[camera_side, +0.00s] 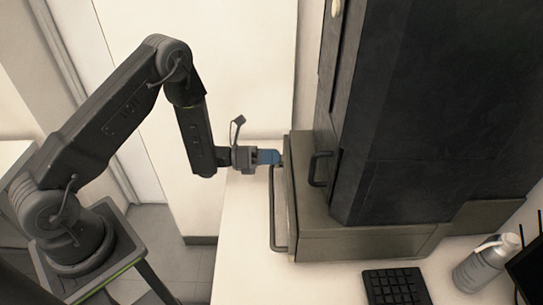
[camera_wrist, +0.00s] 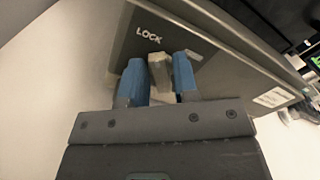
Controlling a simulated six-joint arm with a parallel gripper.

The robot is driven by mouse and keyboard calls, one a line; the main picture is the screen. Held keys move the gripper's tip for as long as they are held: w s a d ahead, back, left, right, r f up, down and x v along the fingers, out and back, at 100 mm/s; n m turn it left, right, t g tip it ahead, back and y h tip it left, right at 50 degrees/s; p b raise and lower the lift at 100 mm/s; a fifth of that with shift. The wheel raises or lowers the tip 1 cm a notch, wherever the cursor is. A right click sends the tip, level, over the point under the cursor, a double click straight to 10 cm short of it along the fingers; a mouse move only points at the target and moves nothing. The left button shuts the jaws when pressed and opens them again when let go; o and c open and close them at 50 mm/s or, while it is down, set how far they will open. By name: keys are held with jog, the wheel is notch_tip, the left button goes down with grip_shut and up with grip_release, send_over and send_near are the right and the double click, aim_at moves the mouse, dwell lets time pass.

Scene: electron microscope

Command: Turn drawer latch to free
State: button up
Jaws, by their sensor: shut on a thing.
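My gripper (camera_side: 268,157) is at the front face of the grey drawer unit (camera_side: 340,243), near its upper left corner in the side view. In the wrist view its two blue fingers (camera_wrist: 160,80) are shut on the pale drawer latch (camera_wrist: 158,72), one on each side. The word LOCK (camera_wrist: 148,35) is printed on the drawer front just beyond the latch. The latch's lower part is hidden by the fingers and gripper body. In the side view the latch is too small and covered to make out. The drawer handle (camera_side: 272,210) runs along the front.
A tall dark cabinet (camera_side: 420,100) with a handle (camera_side: 320,169) stands on the drawer unit. A keyboard (camera_side: 395,287) and a silver bottle (camera_side: 487,262) are on the white table (camera_side: 240,270) to the right. The table left of the drawer is clear.

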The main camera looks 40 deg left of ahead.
jog(key=m, duration=0.4)
jog(key=shift+s+d+r, duration=0.1)
jog(key=m, duration=0.4)
jog(key=shift+s+d, duration=0.1)
jog(key=m, duration=0.4)
jog(key=shift+s+d, duration=0.1)
jog(key=shift+s+d+m, duration=0.1)
jog(key=shift+m, duration=2)
jog(key=o, duration=0.8)
jog(key=v, duration=1.4)
